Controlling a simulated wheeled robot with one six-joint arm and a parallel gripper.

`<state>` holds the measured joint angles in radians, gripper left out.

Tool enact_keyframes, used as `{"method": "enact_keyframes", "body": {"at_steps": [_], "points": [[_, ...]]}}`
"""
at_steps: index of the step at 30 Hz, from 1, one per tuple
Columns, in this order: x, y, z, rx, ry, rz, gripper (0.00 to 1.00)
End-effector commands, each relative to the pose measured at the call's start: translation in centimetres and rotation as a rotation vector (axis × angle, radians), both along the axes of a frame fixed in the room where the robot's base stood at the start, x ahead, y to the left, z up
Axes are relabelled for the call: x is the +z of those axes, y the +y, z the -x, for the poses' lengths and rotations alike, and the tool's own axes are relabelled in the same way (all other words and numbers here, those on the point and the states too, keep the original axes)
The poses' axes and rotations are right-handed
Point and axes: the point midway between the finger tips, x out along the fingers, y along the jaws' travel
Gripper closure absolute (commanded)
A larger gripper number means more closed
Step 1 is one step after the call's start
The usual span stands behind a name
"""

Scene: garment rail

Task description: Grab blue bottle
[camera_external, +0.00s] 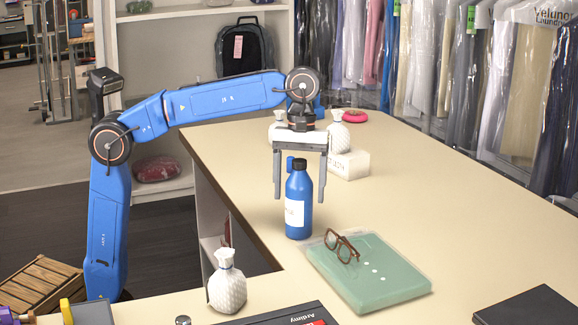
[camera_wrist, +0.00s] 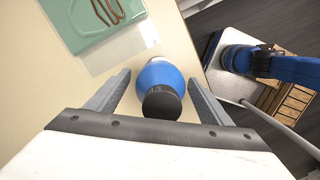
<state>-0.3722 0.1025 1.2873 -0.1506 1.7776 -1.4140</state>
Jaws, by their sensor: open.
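The blue bottle (camera_external: 299,212) stands upright on the counter, with a black cap and a white label. My gripper (camera_external: 300,193) is open and points down at the bottle. In the external view its two fingers hang either side of the bottle's upper part, though depth is hard to judge. In the wrist view the bottle (camera_wrist: 160,76) shows from above, its black cap nearest the camera. There my gripper's fingers (camera_wrist: 157,85) lie left and right of it, with gaps on both sides. The bottle's lower part is hidden in the wrist view.
A green folded item (camera_external: 372,275) with brown glasses (camera_external: 342,246) on it lies right of the bottle. Behind are a white block (camera_external: 348,165) and a pink ring (camera_external: 354,116).

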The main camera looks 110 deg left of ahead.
Motion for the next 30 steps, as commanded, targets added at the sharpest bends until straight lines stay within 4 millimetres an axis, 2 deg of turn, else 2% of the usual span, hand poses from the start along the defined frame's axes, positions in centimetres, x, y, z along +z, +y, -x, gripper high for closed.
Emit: {"method": "enact_keyframes", "body": {"at_steps": [3,10,11,18,19,26,30], "points": [[-0.8,-0.1,0.0,0.000,0.001,0.000,0.26],[-0.9,-0.1,0.0,0.000,0.000,0.000,0.26],[-0.9,-0.1,0.0,0.000,0.000,0.000,0.29],[-0.9,-0.1,0.0,0.000,0.000,0.000,0.86],[-0.9,-0.1,0.0,0.000,0.000,0.000,0.91],[-0.7,-0.1,0.0,0.000,-0.002,0.000,0.91],[0.2,-0.1,0.0,0.000,-0.003,-0.001,0.91]]}}
